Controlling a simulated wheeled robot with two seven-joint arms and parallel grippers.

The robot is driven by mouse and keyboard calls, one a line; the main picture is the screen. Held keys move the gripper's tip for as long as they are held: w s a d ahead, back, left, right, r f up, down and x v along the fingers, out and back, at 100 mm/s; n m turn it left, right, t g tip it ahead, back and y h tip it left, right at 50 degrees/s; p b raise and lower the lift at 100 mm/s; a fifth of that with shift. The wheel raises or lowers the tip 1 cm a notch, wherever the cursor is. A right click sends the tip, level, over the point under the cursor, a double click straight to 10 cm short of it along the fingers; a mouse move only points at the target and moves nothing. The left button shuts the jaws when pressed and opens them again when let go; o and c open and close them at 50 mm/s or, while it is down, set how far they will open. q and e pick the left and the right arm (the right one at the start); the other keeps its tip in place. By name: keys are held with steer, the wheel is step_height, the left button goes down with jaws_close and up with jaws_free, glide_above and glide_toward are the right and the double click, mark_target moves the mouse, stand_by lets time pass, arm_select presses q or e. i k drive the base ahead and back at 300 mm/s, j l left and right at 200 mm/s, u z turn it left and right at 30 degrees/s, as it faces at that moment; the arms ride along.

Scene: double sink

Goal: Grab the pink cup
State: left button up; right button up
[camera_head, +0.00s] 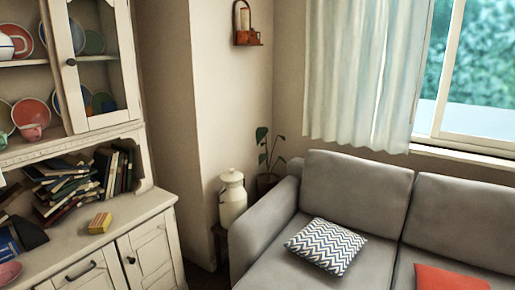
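A small pink cup (31,132) stands on the lower shelf of the cream cabinet (97,160) at the left, in front of a leaning reddish plate (30,110). A pinkish round dish (9,273) lies on the cabinet's counter at the lower left edge, partly cut off by the picture. Neither of my grippers is in view.
A glazed cabinet door (95,60) is beside the shelves. A milk can (232,195), a potted plant (267,180) and a grey sofa (350,190) stand to the right.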

mark_target(32, 133)
steer(key=u, duration=1.6)
